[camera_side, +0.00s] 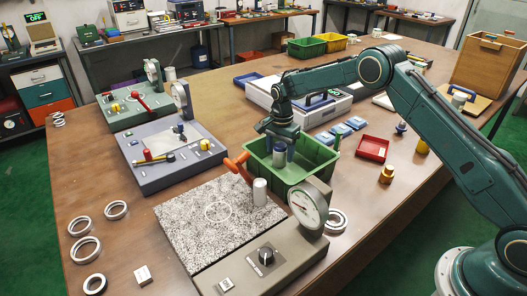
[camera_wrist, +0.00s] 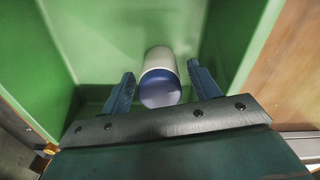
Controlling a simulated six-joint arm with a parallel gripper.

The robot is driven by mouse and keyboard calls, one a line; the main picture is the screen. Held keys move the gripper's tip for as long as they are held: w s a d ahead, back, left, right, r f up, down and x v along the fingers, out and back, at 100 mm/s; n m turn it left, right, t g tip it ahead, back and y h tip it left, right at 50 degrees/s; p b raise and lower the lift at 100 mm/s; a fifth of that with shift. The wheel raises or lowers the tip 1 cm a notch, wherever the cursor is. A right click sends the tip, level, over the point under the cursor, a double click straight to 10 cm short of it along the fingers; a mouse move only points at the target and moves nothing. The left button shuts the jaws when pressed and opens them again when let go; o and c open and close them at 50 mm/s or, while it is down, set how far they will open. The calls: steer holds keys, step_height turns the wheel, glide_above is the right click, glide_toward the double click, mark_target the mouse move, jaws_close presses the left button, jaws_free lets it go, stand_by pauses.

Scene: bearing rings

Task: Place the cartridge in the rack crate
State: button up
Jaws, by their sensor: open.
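The cartridge is a grey cylinder with a blue end. It shows inside the green crate (camera_side: 318,172) in the side view (camera_side: 280,158), and in the wrist view (camera_wrist: 160,78) its blue end faces the camera. My gripper (camera_side: 283,142) is over the crate with its fingers pointing down into it. In the wrist view my gripper (camera_wrist: 162,88) is open, one finger on each side of the cartridge with a visible gap at both. The crate's green walls (camera_wrist: 88,40) surround it. Whether the cartridge's lower end touches the crate floor is hard to tell.
A white case (camera_side: 300,100) is behind. Bearing rings (camera_side: 84,249) lie at front left.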

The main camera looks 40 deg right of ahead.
step_height(320, 180, up, 10)
steer(key=shift+f, duration=0.1)
steer(key=shift+r, duration=0.6)
stand_by(0.4)
steer(key=shift+s+r, duration=0.1)
steer(key=shift+r, duration=0.15)
steer(key=s+r+n+t, duration=0.3)
steer(key=s+r+n, duration=0.4)
steer(key=s+r, duration=1.15)
steer(key=s+a+f+n+t, duration=0.1)
steer(key=s+n, duration=0.7)
steer(key=s, duration=1.6)
steer(key=shift+a+f+t, duration=0.2)
steer(key=shift+f+t, duration=0.4)
steer(key=shift+t, duration=0.2)
